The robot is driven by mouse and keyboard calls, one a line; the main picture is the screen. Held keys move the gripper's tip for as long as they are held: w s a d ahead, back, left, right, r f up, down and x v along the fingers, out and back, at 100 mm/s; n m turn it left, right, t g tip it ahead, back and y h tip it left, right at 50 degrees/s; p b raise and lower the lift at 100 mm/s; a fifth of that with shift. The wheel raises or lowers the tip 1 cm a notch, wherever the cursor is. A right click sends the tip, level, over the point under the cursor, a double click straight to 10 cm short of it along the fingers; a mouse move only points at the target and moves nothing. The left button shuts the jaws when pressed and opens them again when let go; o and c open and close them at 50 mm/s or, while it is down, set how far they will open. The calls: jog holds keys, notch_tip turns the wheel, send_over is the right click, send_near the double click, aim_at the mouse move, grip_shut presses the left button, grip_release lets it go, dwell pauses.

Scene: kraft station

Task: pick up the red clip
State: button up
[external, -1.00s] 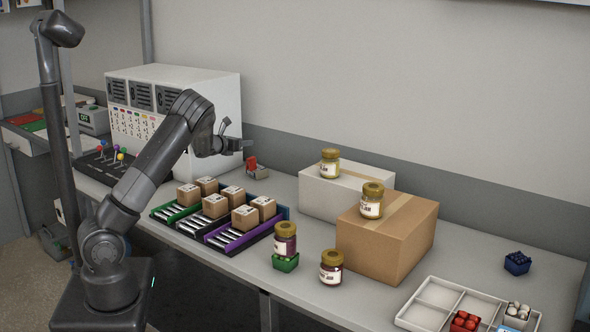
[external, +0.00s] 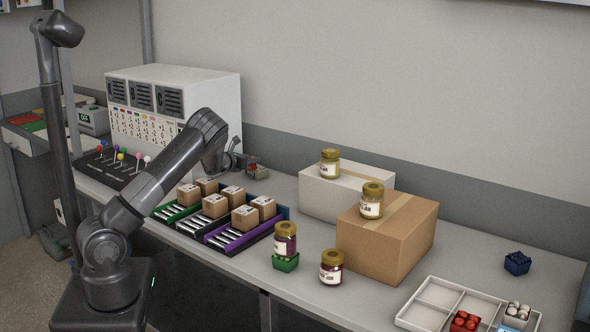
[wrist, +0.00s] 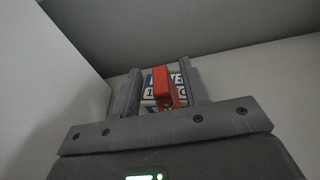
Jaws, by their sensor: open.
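The red clip (wrist: 162,85) shows upright in the wrist view, in front of a white and blue printed item (wrist: 184,78). In the external view the red clip (external: 252,160) is at the back of the bench, right of the white cabinet, and partly hidden by my gripper. My gripper (external: 246,164) is open and low beside it. In the wrist view my gripper's fingers (wrist: 160,92) stand on the left and right of the clip, with the clip between them. I cannot tell whether either finger touches it.
The white cabinet (external: 215,100) stands close at the left. Conveyor trays (external: 240,239) with several small cartons lie in front of my gripper. A white box (external: 325,196) and a brown box (external: 378,245) with jars stand to the right. The bench between cabinet and white box is fairly clear.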

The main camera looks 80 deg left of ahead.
jog(key=shift+w+a, duration=0.2)
jog(key=shift+w, duration=0.05)
jog(key=shift+c, duration=0.2)
grip_shut()
dwell(0.3)
